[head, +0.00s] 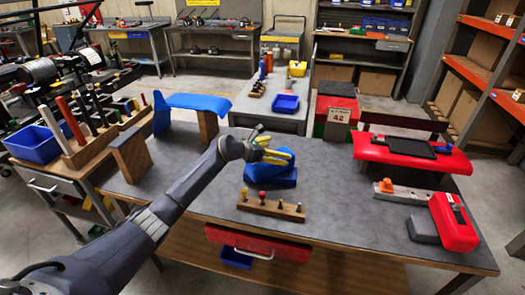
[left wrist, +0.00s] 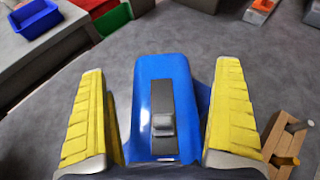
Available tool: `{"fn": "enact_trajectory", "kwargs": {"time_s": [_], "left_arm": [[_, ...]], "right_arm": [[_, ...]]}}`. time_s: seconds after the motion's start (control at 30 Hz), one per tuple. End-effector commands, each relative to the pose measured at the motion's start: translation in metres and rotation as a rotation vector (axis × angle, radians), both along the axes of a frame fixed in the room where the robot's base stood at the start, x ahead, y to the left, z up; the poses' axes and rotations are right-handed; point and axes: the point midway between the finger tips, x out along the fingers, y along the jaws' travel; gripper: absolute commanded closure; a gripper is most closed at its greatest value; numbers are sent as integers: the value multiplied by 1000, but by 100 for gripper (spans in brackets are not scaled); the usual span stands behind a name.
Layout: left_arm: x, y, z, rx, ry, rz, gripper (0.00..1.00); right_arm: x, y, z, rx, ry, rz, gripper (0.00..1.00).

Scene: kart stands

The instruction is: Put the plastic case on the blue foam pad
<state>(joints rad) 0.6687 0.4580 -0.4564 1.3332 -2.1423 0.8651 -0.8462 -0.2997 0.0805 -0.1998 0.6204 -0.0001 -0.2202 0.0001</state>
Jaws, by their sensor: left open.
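A blue plastic case (head: 272,174) with a dark latch strip lies near the middle of the grey worktop. In the left wrist view the blue case (left wrist: 180,85) shows between the two yellow fingers. My left gripper (head: 277,156) is open above it; I cannot tell whether a finger touches it. A blue foam pad (head: 200,103) lies over wooden uprights at the worktop's left rear, with nothing on it. My right gripper is in neither view.
A wooden peg block (head: 270,207) stands just in front of the blue case. A red padded stand (head: 415,155) with a black item is at the right rear. An orange-knobbed tool (head: 387,186) lies before it. A blue bin (head: 285,104) stands on the table behind.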

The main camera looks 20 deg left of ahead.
Motion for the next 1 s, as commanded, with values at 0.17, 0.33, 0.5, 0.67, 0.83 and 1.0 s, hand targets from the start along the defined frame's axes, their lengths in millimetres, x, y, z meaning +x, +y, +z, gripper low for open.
{"fn": "enact_trajectory", "kwargs": {"time_s": [0.17,0.33,0.5,0.67,0.83,1.0], "left_arm": [[-24,21,13,4,-2,-1,1],[-43,37,24,2,-2,0,1],[-58,50,31,1,-1,1,1],[-65,55,36,1,-1,0,1],[-68,57,37,1,-1,0,1],[-68,57,37,0,0,0,1]], "right_arm": [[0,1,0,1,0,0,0],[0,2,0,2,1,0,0],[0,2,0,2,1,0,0],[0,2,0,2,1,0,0],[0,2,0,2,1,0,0],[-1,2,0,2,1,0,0]]}}
